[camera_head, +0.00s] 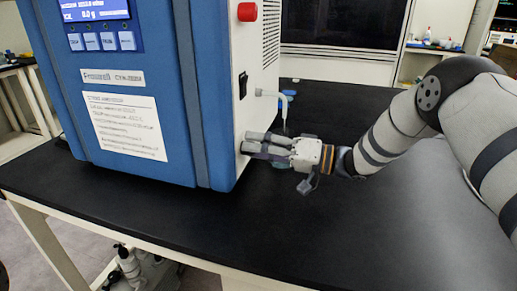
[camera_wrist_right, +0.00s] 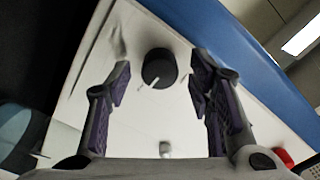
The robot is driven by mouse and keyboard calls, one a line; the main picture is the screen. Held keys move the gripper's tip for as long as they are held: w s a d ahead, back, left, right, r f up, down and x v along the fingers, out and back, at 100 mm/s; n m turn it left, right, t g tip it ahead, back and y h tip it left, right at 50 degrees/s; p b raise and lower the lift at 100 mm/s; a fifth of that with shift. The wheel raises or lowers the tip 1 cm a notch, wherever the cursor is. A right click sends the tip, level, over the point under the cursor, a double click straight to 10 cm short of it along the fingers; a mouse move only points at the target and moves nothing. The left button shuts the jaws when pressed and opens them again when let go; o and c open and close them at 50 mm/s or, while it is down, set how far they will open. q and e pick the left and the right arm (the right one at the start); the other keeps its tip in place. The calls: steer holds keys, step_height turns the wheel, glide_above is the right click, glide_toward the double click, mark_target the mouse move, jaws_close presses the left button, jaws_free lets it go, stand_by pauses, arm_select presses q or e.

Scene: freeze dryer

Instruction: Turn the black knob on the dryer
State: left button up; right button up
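The blue-and-white dryer (camera_head: 205,85) stands on the black bench. In the wrist view the right gripper (camera_wrist_right: 160,84) is open, with one finger to each side of the knob and a visible gap on both sides. My left gripper is not in view.
The black bench top (camera_head: 350,110) is mostly clear right of the dryer, apart from small bluish items behind the gripper.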

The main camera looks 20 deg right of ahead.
steer(key=v, duration=1.2)
